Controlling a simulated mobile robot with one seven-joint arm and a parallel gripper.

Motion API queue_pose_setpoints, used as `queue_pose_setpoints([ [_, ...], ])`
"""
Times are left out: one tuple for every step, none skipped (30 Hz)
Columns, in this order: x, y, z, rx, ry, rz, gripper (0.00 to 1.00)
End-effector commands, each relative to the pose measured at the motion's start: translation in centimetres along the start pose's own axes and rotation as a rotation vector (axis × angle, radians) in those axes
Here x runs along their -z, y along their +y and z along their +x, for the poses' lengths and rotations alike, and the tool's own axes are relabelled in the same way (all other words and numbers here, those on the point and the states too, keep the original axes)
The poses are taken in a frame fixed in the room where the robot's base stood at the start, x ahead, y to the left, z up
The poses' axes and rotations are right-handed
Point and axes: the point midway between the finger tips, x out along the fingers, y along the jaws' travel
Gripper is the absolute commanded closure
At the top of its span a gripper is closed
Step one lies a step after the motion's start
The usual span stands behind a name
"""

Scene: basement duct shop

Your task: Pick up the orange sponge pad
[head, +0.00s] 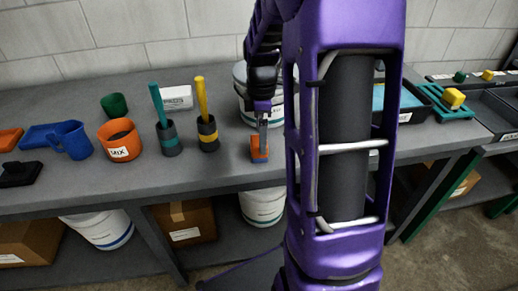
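A small orange pad (258,156) with a bluish patch near its top is at the front part of the grey bench, just left of my arm. My gripper (263,142) points down at it, and its narrow grey fingers overlap the pad's upper part. The fingers show almost edge-on, so I cannot tell whether they are closed on the pad. I also cannot tell whether the pad rests on the bench or is slightly above it. Another orange flat piece (9,139) lies at the far left beside a blue flat block (38,136).
Left of my gripper stand a yellow-handled tool in a dark cup (208,134), a teal-handled one (169,139), an orange pot (119,141) and a blue mug (71,140). A white bucket (241,84) stands close behind my gripper. The bench front left of the pad is clear.

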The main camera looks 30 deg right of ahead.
Motion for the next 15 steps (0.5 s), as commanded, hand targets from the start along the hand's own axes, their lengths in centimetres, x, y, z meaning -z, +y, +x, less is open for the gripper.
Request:
queue_pose_setpoints([
  [0.2,-0.1,0.9,0.004,0.000,-0.001,0.00],
  [0.3,-0.2,1.4,0.006,0.000,-0.001,0.00],
  [0.4,-0.2,2.0,0.005,0.000,-0.001,0.00],
  [0.5,-0.3,2.5,0.005,0.000,-0.001,0.00],
  [0.6,-0.3,2.9,0.005,-0.001,-0.001,0.00],
  [0.6,-0.2,3.5,0.004,0.000,0.000,0.00],
  [0.6,-0.2,3.8,0.004,0.000,0.000,0.00],
  [0.6,-0.2,4.1,0.004,0.000,0.000,0.00],
  [0.6,-0.2,4.4,0.002,0.000,0.000,0.00],
  [0.6,-0.2,4.6,0.002,0.000,0.000,0.00],
  [0.6,-0.2,4.7,0.001,0.001,0.000,0.00],
  [0.6,-0.2,4.8,0.001,0.001,0.000,0.00],
  [0.6,-0.2,4.8,0.001,0.001,0.000,0.00],
  [0.6,-0.2,4.8,0.001,0.001,0.000,0.00],
  [0.6,-0.2,4.7,0.001,0.001,0.000,0.00],
])
